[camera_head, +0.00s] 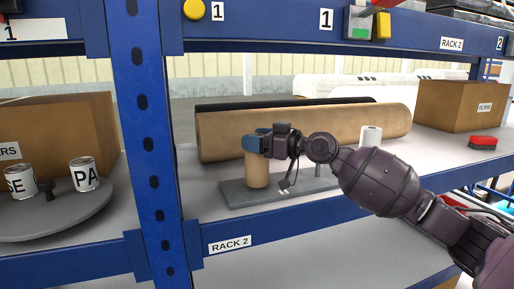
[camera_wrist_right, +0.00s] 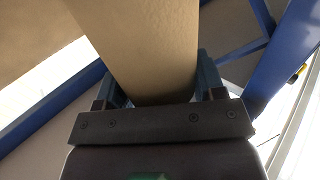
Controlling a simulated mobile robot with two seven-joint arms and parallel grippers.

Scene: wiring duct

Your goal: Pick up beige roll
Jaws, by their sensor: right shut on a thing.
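A small beige roll (camera_head: 257,171) stands upright at the left end of a grey base plate (camera_head: 235,199) on the rack shelf. My right gripper (camera_head: 258,144) reaches in from the right and is shut around the upper part of this roll. In the right wrist view the beige roll (camera_wrist_right: 150,45) lies between the two blue-grey fingers of the right gripper (camera_wrist_right: 155,92). I cannot tell whether the roll's lower end touches the plate. My left gripper is not in view.
A long, large beige roll (camera_head: 300,129) lies behind the plate, with a dark roll behind it. A white roll (camera_head: 370,136) stands to the right. A blue rack post (camera_head: 150,140) rises at the left. A red brush (camera_head: 483,142) and a cardboard box (camera_head: 455,104) are at the far right.

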